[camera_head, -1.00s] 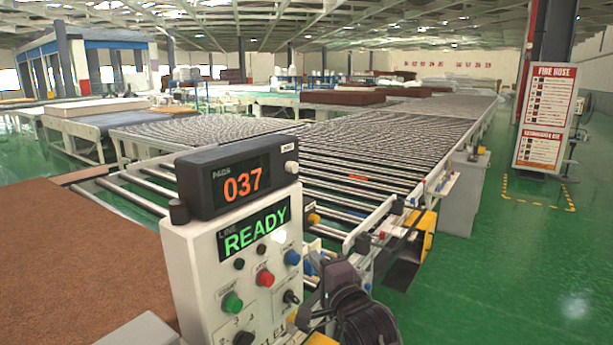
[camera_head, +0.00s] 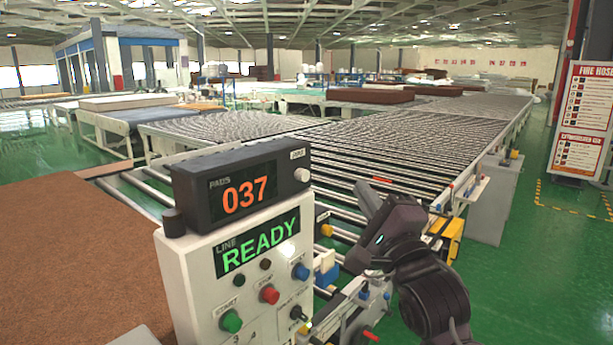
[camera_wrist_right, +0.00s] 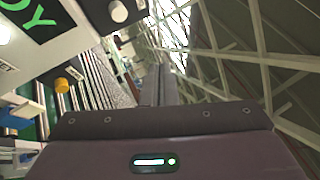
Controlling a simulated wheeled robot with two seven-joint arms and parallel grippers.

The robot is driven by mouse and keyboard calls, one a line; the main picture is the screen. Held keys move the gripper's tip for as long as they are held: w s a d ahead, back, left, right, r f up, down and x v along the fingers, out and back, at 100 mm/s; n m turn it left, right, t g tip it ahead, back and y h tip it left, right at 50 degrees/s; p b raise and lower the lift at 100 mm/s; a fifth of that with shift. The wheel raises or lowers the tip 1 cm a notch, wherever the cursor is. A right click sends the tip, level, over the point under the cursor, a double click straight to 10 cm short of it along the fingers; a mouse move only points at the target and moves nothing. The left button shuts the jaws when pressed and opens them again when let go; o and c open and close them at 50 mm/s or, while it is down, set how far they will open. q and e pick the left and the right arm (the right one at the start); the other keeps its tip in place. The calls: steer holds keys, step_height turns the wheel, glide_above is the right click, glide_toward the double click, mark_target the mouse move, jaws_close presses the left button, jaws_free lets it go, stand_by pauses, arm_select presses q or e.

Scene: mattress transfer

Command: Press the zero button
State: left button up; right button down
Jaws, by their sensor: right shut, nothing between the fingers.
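A dark counter box (camera_head: 240,188) showing orange 037 sits on top of a white control panel (camera_head: 178,270). A white round button (camera_head: 302,175) projects at the counter's right end, below a small label too blurred to read surely. It also shows at the top of the right wrist view (camera_wrist_right: 118,11). My right gripper (camera_head: 374,192) is shut and empty, raised to the right of the counter and apart from the button. In the wrist view its closed fingers (camera_wrist_right: 158,82) point up the picture, right of the button. My left gripper is not in view.
The panel carries a green READY screen (camera_head: 257,242), a green button (camera_head: 231,321), a red button (camera_head: 269,294), a blue button (camera_head: 300,271) and a yellow knob (camera_head: 326,230). A roller conveyor (camera_head: 400,150) lies behind. A brown pad (camera_head: 70,250) lies left.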

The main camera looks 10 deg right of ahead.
mark_target(308, 172)
steer(key=w+a, duration=0.5)
steer(key=w, duration=0.2)
steer(key=shift+a, duration=0.2)
stand_by(2.0)
steer(key=shift+w+a+p, duration=0.25)
steer(key=shift+w+p, duration=0.05)
steer(key=shift+w+a, duration=0.5)
steer(key=shift+w, duration=0.15)
stand_by(1.2)
steer(key=shift+s+d, duration=0.7)
steer(key=shift+s, duration=0.25)
steer(key=shift+s+d, duration=0.8)
steer(key=shift+s, duration=0.2)
steer(key=shift+s+d, duration=0.75)
steer(key=shift+s, duration=0.2)
